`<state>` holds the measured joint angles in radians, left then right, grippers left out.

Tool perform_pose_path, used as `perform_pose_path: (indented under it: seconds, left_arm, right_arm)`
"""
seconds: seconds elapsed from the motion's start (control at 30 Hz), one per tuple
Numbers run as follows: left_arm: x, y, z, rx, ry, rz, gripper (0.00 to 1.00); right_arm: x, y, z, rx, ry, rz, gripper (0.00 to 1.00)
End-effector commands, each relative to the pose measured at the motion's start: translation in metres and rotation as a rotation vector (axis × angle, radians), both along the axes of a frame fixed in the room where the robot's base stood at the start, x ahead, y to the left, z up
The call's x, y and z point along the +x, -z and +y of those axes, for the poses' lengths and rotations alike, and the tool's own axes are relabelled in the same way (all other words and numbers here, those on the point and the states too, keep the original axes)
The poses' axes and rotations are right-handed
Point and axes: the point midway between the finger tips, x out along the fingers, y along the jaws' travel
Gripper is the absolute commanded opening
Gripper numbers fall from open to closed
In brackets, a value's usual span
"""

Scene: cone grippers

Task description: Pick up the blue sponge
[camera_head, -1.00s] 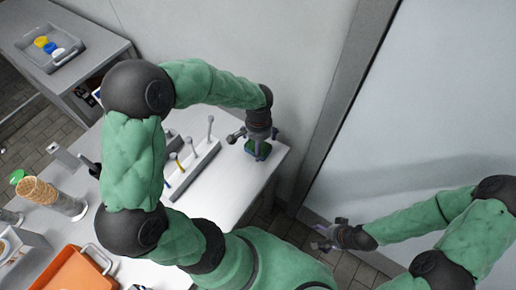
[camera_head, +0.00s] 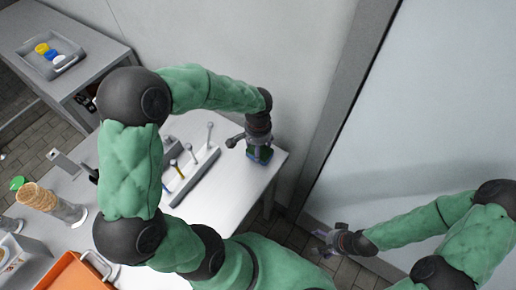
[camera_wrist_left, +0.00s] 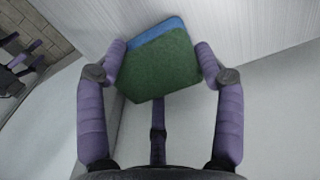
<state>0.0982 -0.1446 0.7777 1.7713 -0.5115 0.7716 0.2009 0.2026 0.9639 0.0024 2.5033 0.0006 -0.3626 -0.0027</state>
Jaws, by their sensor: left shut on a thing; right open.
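The blue sponge (camera_wrist_left: 158,62) has a green face and a blue layer along its far edge in the left wrist view. My left gripper (camera_wrist_left: 161,68) is shut on it, with a purple finger against each side. In the head view the left gripper (camera_head: 258,146) is over the right end of the white table, and the sponge (camera_head: 260,155) shows small and dark below it, partly hidden by the fingers. My right gripper (camera_head: 328,238) is open and empty, off to the right of the table above the floor.
A grey holder with upright tools (camera_head: 195,175) stands left of my left gripper. Waffle cones (camera_head: 38,196) and an orange tray (camera_head: 78,274) are at the left. A grey tray (camera_head: 50,58) sits on the far table. A wall stands behind the white table.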

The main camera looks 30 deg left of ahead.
Motion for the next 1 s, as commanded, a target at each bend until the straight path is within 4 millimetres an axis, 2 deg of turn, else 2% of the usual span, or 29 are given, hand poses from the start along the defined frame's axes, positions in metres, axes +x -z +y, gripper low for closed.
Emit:
perform_pose_path:
  seconds: [0.13,0.47,0.7,1.0]
  left_arm:
    - [0.000,-0.023,-0.001,0.001,0.002,-0.003,0.58]
    - [-0.041,-0.085,-0.032,0.001,0.004,-0.006,0.58]
    - [-0.081,-0.104,-0.062,0.000,0.006,-0.005,0.58]
    - [-0.107,-0.116,-0.081,0.000,0.002,-0.002,0.58]
  right_arm:
    - [0.000,-0.009,0.000,0.000,0.000,0.000,0.76]
    - [0.000,-0.036,0.000,0.000,0.000,0.000,0.76]
    - [0.000,-0.047,0.000,0.000,0.000,0.000,0.76]
    - [0.000,-0.055,0.000,0.000,0.000,0.000,0.76]
